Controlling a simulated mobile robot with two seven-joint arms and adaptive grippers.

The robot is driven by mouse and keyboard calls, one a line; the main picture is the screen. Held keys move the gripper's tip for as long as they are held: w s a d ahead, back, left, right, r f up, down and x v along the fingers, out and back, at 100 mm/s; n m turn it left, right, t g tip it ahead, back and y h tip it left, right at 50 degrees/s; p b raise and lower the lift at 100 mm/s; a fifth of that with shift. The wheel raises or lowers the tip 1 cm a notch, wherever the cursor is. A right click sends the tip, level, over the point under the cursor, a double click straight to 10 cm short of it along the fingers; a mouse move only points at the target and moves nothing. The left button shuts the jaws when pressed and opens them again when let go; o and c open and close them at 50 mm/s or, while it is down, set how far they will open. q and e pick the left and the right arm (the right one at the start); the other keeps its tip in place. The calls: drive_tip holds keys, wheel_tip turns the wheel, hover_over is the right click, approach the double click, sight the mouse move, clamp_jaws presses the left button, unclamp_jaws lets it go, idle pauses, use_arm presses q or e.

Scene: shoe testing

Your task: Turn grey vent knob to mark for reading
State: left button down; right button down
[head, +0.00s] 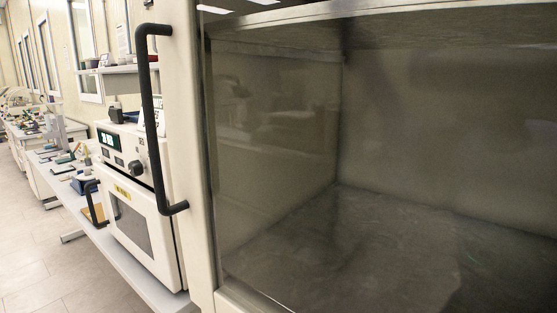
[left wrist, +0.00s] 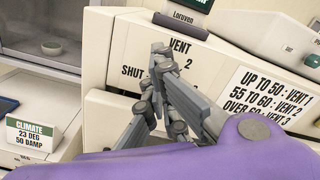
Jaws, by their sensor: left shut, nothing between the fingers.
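In the left wrist view, a pale panel carries the vent dial markings (left wrist: 180,46), with "VENT" on top, "SHUT" at the left and "2" at the right. My left gripper (left wrist: 161,62) is shut, its grey fingertips in front of the middle of these markings. The grey vent knob cannot be told apart from the fingers, so its pointing and any contact are unclear. A white sign (left wrist: 268,97) right of the dial reads up to 50 vent 1, 55 to 60 vent 2, over 60 vent 3. My right gripper is not in view.
A climate card (left wrist: 30,134) at the left reads 23 deg, 50 damp.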

use_arm(q)
drive_tip(key=shift+s+d+f, duration=0.1)
drive_tip(key=shift+s+d, duration=0.05)
drive_tip(key=shift+d, duration=0.25)
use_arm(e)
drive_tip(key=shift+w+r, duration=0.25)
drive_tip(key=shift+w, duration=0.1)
